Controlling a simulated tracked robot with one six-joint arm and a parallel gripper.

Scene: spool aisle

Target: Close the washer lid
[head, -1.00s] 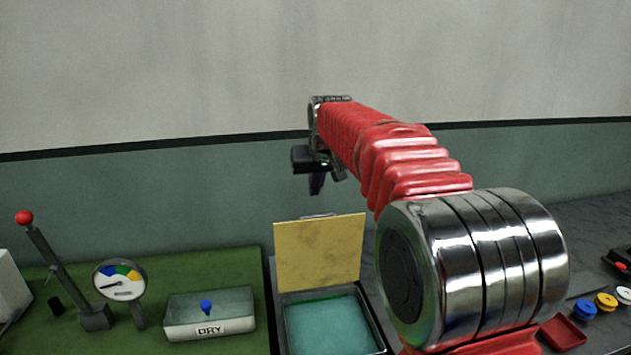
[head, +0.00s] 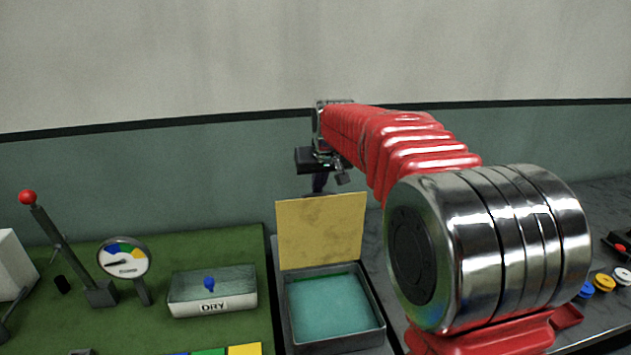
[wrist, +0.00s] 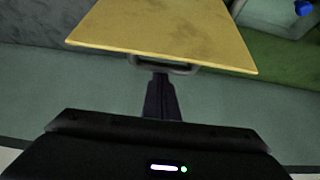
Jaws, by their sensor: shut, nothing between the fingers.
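The washer lid (head: 321,230) is a yellow panel standing upright, open, at the back of the washer (head: 379,338), a grey box with teal inside. In the wrist view the lid (wrist: 165,32) fills the top, with a dark handle bar (wrist: 163,67) along its edge. My gripper (head: 318,184) is above and behind the lid in the head view; its fingertips are partly hidden by the lid. In the wrist view my gripper (wrist: 161,82) is shut and empty, its tips close to the handle. I cannot tell whether they touch it.
Left of the washer, on a green mat (head: 215,244), stand a box marked DRY (head: 213,291), a round gauge (head: 124,258) and a red-knobbed lever (head: 62,245). Coloured spools (head: 604,283) lie at the far right. A wall stands behind.

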